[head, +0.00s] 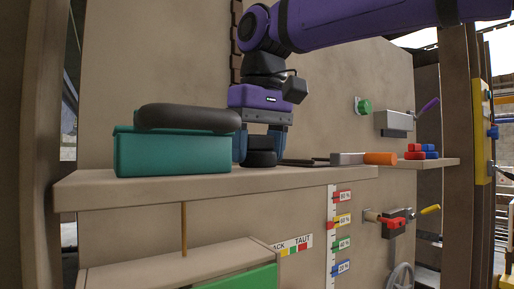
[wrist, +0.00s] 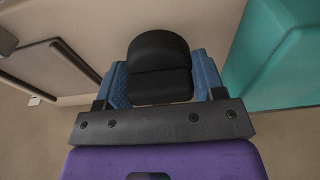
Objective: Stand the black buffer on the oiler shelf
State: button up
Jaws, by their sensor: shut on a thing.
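The black buffer (head: 261,158) is a dark, rounded piece, upright between the blue fingers of my gripper (head: 260,146) in the head view. In the wrist view the buffer (wrist: 158,62) sits between both fingers of my gripper (wrist: 160,82), which is shut on it. The buffer's lower end is at the top of the long beige shelf (head: 210,184); I cannot tell whether it touches. No label shows which ledge is the oiler shelf.
A teal box (head: 172,155) with a dark rounded bar (head: 188,117) on top stands close left of my gripper. Right of it lie a flat dark item (head: 305,161) and an orange-handled tool (head: 380,158). Red and blue blocks (head: 421,152) sit farther right.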

aim_at(263, 151)
jog(key=shift+f, duration=0.15)
jog(key=o, duration=0.9)
jog(key=shift+o, duration=0.2)
notch_tip(263, 151, up, 12)
jog(key=s+d, duration=0.1)
jog(key=shift+s, duration=0.25)
